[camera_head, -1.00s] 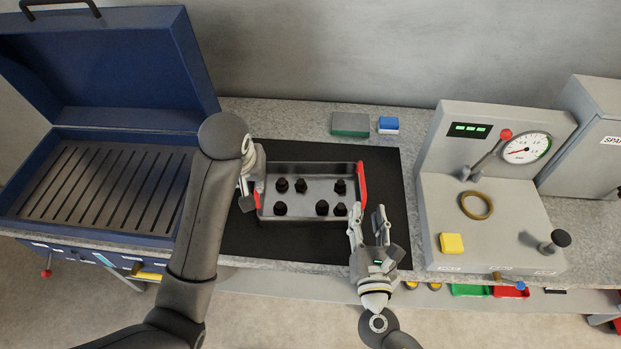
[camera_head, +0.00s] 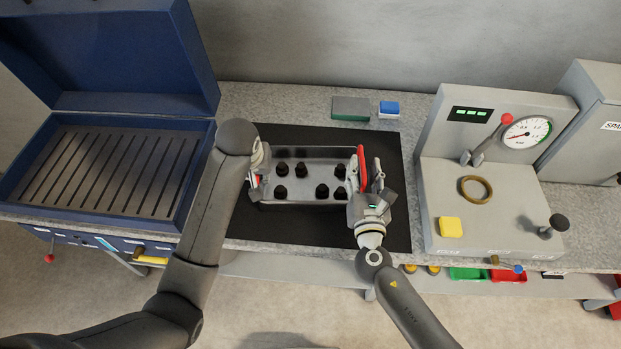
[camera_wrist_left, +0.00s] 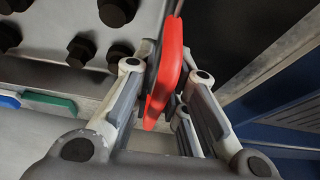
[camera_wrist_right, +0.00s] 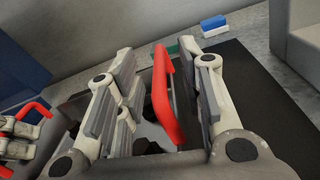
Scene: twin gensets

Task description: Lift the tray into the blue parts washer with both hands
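The grey metal tray (camera_head: 310,153) with several black bolt-like parts in it sits on the black mat. Its right red handle (camera_head: 362,165) stands between the fingers of my right gripper (camera_head: 372,182), which are open with gaps on both sides in the right wrist view. The left red handle (camera_wrist_left: 165,75) is between the close-set fingers of my left gripper (camera_wrist_left: 166,85), which look shut on it. In the head view my left arm partly hides that gripper. The blue parts washer (camera_head: 100,125) at the left has its lid raised and a slatted, empty basin.
The black mat (camera_head: 320,228) lies on the grey bench. A grey test rig (camera_head: 490,215) with gauge, brass ring and yellow block stands right of the mat. Grey-green and blue-white boxes (camera_head: 389,108) lie behind it. The washer's raised front rim (camera_head: 95,218) borders its basin.

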